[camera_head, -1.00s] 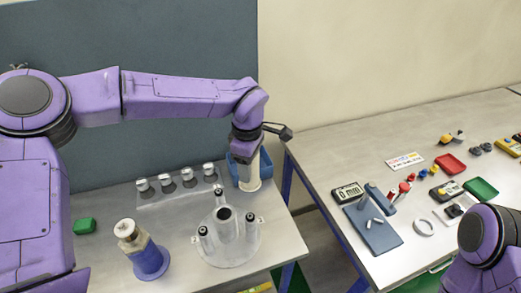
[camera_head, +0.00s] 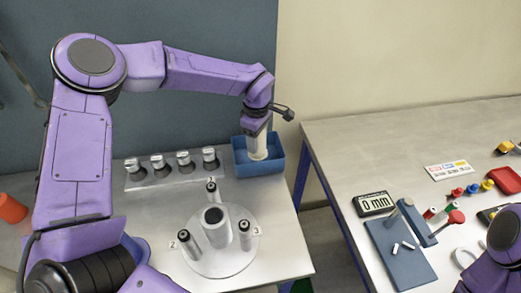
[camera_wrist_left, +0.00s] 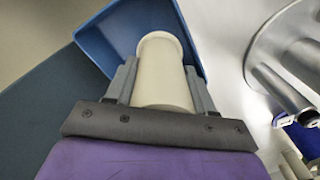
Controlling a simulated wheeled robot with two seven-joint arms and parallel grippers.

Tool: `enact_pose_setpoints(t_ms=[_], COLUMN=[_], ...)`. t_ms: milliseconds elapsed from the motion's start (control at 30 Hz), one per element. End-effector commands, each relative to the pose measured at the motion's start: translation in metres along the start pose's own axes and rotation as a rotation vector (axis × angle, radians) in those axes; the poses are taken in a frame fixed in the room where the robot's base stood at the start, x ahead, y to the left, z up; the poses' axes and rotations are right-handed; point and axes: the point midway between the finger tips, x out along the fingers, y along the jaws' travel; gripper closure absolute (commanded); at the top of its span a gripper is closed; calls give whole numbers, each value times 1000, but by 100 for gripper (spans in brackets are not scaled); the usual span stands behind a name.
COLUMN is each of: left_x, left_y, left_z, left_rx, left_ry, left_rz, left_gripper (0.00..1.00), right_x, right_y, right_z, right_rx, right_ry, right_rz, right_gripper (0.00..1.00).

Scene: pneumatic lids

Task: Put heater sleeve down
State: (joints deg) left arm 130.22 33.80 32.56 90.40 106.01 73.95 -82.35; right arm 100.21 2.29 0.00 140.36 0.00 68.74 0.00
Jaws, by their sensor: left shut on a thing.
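The heater sleeve is a cream-white cylinder (camera_head: 257,146) upright at the blue bin (camera_head: 278,171) at the back right of the left table. My left gripper (camera_head: 256,130) comes down from above and is shut on the sleeve's upper part. In the left wrist view the sleeve (camera_wrist_left: 163,72) lies between the two grey fingers, with the blue bin (camera_wrist_left: 95,35) around its far end. The sleeve's lower end is within the bin's outline; I cannot tell whether it touches the floor of the bin. My right gripper is out of view.
A round grey fixture (camera_head: 215,262) with several posts stands just in front of the bin. A rack of several silver-capped cylinders (camera_head: 160,165) is to its left.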

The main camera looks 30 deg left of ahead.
Motion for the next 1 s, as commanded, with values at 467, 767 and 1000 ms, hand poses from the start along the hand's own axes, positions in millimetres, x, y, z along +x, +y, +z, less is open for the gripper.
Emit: enact_pose_setpoints(t_ms=[467,767,1000], left_x=[45,50,50], left_y=[7,7,7], left_z=[-6,-6,-6], left_rx=[1,0,0], left_ry=[-1,0,0], left_rz=[-4,-5,-5], left_gripper=[88,38,22], right_x=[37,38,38], right_y=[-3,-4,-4], right_z=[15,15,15], right_rx=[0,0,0], right_ry=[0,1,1], right_rz=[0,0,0], right_gripper=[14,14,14])
